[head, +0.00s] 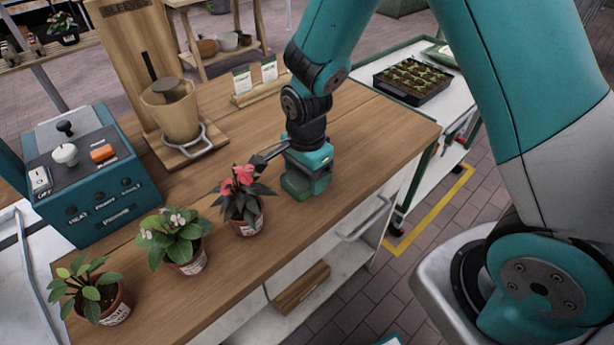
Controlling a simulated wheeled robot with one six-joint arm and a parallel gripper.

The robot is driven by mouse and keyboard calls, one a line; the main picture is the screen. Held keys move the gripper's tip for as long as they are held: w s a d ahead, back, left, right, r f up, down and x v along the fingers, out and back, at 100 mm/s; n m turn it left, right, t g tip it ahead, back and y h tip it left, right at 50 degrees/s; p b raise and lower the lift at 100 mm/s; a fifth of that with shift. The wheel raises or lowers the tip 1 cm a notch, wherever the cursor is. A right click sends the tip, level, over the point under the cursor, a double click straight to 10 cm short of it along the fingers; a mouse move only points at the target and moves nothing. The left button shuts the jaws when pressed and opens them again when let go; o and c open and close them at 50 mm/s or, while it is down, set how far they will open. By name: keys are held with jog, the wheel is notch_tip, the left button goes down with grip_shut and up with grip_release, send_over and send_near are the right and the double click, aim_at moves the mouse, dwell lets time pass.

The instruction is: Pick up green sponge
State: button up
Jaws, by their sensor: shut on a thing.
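The green sponge (294,189) is at the wooden tabletop, right of the pink-flowered plant. My gripper (302,183) points down over it and is shut on it. The gripper's body hides most of the sponge and the fingertips. Only a green lower edge shows, close to the tabletop; I cannot tell whether it touches the wood.
A pink-flowered potted plant (243,207) stands close left of my gripper. Two more potted plants, a white-flowered one (174,238) and a leafy one (93,290), stand farther left. A teal control box (95,185) and a wooden stand (180,150) are behind. The table's right end (385,135) is clear.

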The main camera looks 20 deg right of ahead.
jog(key=shift+r, duration=0.1)
notch_tip(320, 180, up, 20)
jog(key=shift+b, duration=0.35)
